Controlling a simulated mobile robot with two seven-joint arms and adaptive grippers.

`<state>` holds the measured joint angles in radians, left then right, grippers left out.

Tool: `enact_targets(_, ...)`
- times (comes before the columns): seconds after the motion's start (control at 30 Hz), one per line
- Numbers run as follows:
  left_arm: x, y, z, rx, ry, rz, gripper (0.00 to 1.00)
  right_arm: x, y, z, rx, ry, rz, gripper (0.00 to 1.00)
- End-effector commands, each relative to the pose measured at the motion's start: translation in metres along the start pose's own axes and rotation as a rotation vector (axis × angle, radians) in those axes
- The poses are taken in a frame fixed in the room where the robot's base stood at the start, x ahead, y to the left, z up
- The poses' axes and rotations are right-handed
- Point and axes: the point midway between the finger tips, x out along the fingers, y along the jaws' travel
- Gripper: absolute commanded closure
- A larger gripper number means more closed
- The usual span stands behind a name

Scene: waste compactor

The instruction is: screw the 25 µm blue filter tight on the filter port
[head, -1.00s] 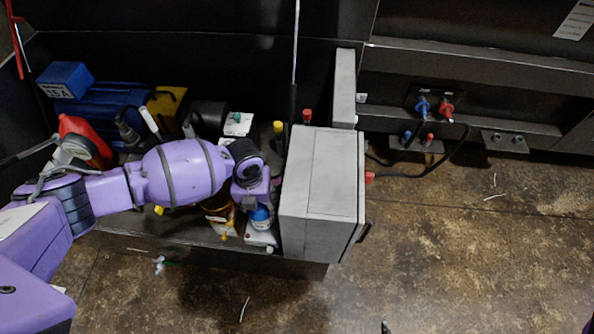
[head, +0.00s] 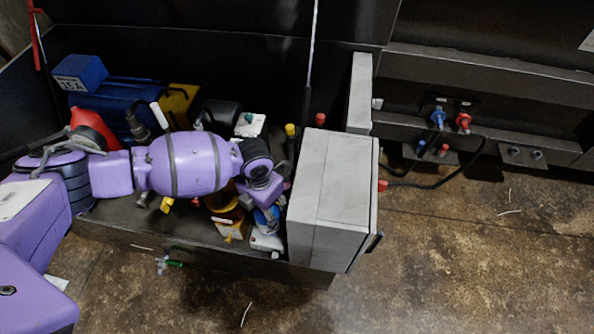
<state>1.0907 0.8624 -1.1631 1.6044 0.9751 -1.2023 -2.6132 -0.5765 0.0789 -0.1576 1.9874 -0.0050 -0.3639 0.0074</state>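The blue filter (head: 266,219) is a small round blue part, low in the machine bay close to the left side of the grey box. It sits above a whitish base (head: 266,241); the filter port itself cannot be made out. My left gripper (head: 265,207) is at the top of the blue filter, pointing down. My own wrist hides its fingers and most of the filter, so I cannot tell whether they are shut on it. My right gripper is not in view.
A grey box (head: 328,205) stands close on the right of my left wrist. An amber bowl-like part (head: 227,209) is just left. A blue motor (head: 115,105), a red part (head: 92,127) and a yellow-topped post (head: 290,130) stand around.

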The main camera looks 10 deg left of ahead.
Motion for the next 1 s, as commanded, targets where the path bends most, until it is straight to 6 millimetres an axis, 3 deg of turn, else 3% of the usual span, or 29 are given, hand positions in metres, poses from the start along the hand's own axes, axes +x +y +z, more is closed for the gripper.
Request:
enact_targets(0.13, -0.001, 0.001, 0.001, -0.003, -0.002, 0.002, 0.72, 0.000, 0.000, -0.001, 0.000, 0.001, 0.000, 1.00)
enact_targets(0.17, -0.001, 0.001, 0.001, -0.003, -0.002, 0.002, 0.41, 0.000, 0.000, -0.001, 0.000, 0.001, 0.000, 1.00)
enact_targets(0.3, -0.001, 0.001, 0.000, -0.004, -0.001, 0.002, 0.23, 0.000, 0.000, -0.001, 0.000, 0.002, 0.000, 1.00)
enact_targets(0.87, 0.000, 0.000, -0.001, -0.009, 0.001, 0.000, 0.26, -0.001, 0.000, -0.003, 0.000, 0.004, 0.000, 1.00)
enact_targets(1.0, -0.003, -0.001, 0.000, -0.117, -0.001, 0.001, 0.26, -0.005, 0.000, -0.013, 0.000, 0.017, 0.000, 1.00)
